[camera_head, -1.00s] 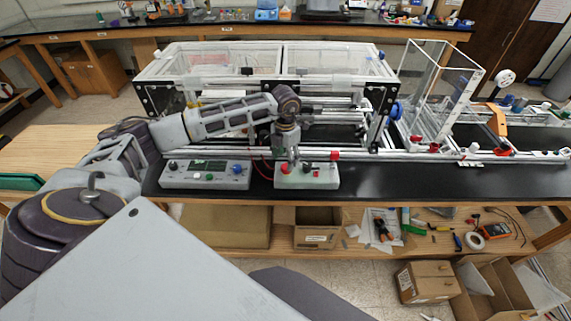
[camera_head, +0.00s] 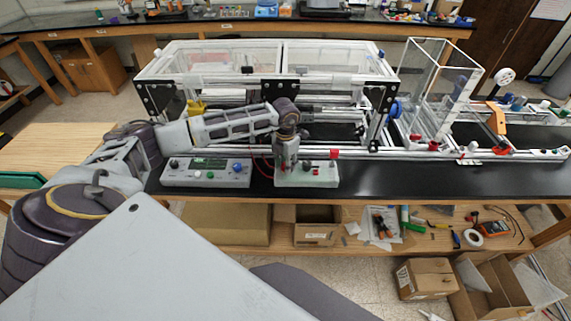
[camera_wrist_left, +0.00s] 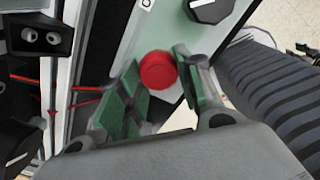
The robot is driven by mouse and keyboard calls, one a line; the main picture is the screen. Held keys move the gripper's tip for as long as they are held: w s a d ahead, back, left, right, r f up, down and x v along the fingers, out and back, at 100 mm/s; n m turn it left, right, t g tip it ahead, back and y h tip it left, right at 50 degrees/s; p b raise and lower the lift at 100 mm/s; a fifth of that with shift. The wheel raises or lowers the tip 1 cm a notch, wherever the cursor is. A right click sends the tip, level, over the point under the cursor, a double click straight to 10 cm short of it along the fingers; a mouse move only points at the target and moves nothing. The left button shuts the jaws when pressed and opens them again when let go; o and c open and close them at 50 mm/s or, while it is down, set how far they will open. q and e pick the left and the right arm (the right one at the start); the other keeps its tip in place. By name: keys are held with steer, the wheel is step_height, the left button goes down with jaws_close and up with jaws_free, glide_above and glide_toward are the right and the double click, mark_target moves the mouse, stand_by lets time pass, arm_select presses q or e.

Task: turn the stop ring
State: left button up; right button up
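A red round stop knob (camera_wrist_left: 158,71) shows in the left wrist view on a pale control box. The box (camera_head: 322,177) stands on the black bench top in the head view, where my gripper hides the knob. My left gripper (camera_head: 288,169) is low over the left part of this box. In the left wrist view my left gripper (camera_wrist_left: 160,86) is open, with its green finger pads on either side of the red knob. I cannot tell whether the pads touch it. My right gripper is not in view.
A grey control panel (camera_head: 206,180) with a display and several knobs stands just left of the box. The clear-walled extrusion frame (camera_head: 270,85) rises behind. A yellow part (camera_head: 195,107) shows at its left. The black bench top (camera_head: 430,180) is open to the right.

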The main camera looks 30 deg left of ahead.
arm_select(q)
steer(key=c, duration=0.4)
steer(key=shift+o, duration=0.2)
